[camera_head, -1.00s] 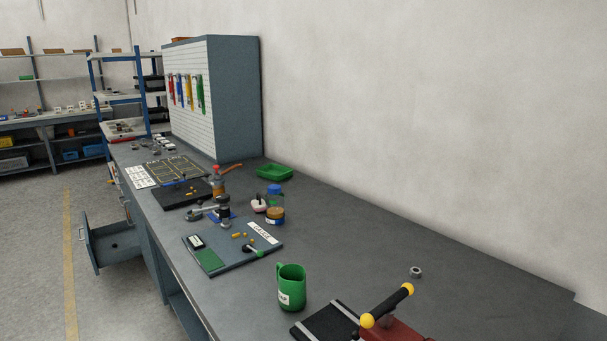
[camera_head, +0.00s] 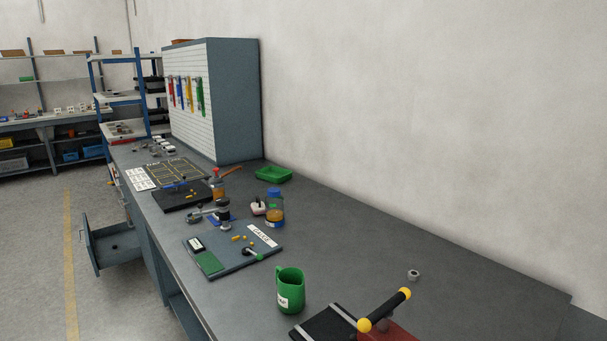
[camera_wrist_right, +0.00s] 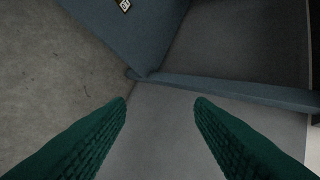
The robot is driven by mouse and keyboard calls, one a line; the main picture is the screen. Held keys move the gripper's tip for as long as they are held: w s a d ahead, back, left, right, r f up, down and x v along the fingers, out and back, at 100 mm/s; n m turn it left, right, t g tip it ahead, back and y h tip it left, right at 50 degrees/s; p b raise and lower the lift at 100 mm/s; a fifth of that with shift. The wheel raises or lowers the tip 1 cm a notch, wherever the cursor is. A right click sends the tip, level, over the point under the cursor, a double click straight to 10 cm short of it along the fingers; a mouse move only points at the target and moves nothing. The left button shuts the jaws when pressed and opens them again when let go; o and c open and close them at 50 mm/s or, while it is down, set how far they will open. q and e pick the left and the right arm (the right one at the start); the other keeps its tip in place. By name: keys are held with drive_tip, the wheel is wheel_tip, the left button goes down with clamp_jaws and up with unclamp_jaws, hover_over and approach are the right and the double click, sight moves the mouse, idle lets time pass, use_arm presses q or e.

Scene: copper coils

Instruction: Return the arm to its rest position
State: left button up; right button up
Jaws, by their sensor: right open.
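My right gripper (camera_wrist_right: 160,104) shows in the right wrist view as two green ribbed fingers, apart and with nothing between them. Below it in that view are a blue-grey panel (camera_wrist_right: 120,35) with a small label, a blue-grey edge (camera_wrist_right: 225,90) and grey floor (camera_wrist_right: 45,70). I cannot tell which piece of furniture this is. Neither arm shows in the head view, and my left gripper is in no view.
The long grey workbench (camera_head: 380,230) carries a green mug (camera_head: 290,291), a gauge mat (camera_head: 225,262), a jar with a blue lid (camera_head: 275,208), a green tray (camera_head: 273,174) and a red tool with a black handle (camera_head: 386,309). An open drawer (camera_head: 112,244) juts out at left.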

drive_tip(key=s+a+f+m+g+y, duration=0.1)
drive_tip(key=s+a+f+m+g, duration=0.5)
drive_tip(key=s+a+f, duration=1.1)
drive_tip(key=a+f+m, duration=0.1)
drive_tip(key=a+m, duration=0.1)
drive_tip(key=m, duration=0.2)
drive_tip(key=shift+s+a+f+g+p, duration=0.2)
drive_tip(key=shift+s+g+p, duration=0.1)
drive_tip(key=shift+p, duration=0.1)
drive_tip(key=s+a+f+m, duration=0.1)
drive_tip(key=s+a, duration=0.1)
drive_tip(key=a, duration=0.1)
drive_tip(key=s+a+m+g+y, duration=0.1)
drive_tip(key=s+a, duration=0.1)
drive_tip(key=a, duration=0.1)
drive_tip(key=s+a+f+m+g, duration=0.1)
drive_tip(key=s+a, duration=0.1)
drive_tip(key=shift+s+a+f+y, duration=0.2)
drive_tip(key=shift+a+f+y, duration=0.1)
drive_tip(key=shift+a, duration=0.1)
drive_tip(key=shift+c, duration=0.3)
